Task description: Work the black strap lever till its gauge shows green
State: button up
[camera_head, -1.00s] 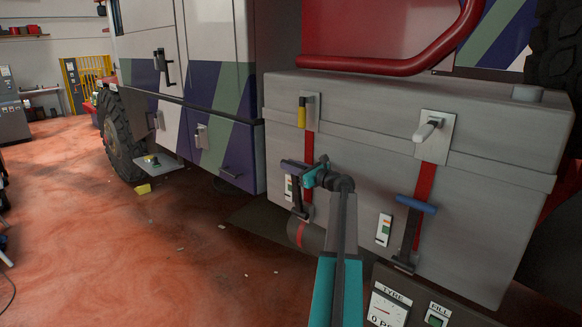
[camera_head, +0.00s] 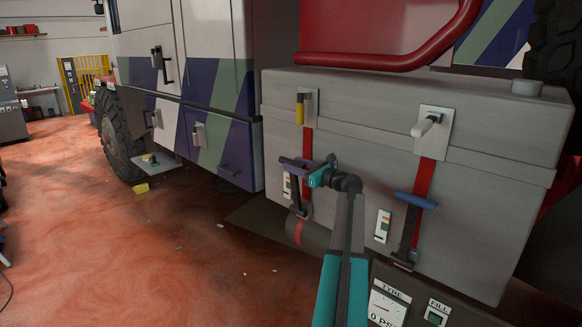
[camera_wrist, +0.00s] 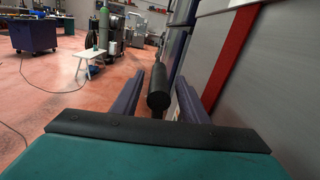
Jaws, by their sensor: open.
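The black strap lever (camera_head: 296,193) hangs at the left of the grey box's front, on a red strap (camera_head: 308,146). Its black crossbar handle (camera_wrist: 158,96) lies between my gripper's two dark fingers in the wrist view. My gripper (camera_wrist: 161,90) is open around the handle; gaps show on both sides, and it is not clamped. In the head view my gripper (camera_head: 307,176) reaches the handle from the right and covers part of it. The lever's small white gauge (camera_head: 287,186) is partly hidden behind the lever; I cannot tell its reading.
A second lever with a blue handle (camera_head: 416,200) and its own gauge (camera_head: 383,226) is on the right of the box. A yellow-handled latch (camera_head: 300,110) sits above the black lever. A tyre panel (camera_head: 388,304) stands low in front. Open red floor lies left.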

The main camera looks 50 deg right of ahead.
jog(key=s+b, duration=0.2)
jog(key=s, duration=0.6)
jog(key=shift+s+a, duration=0.3)
jog(key=shift+s, duration=0.1)
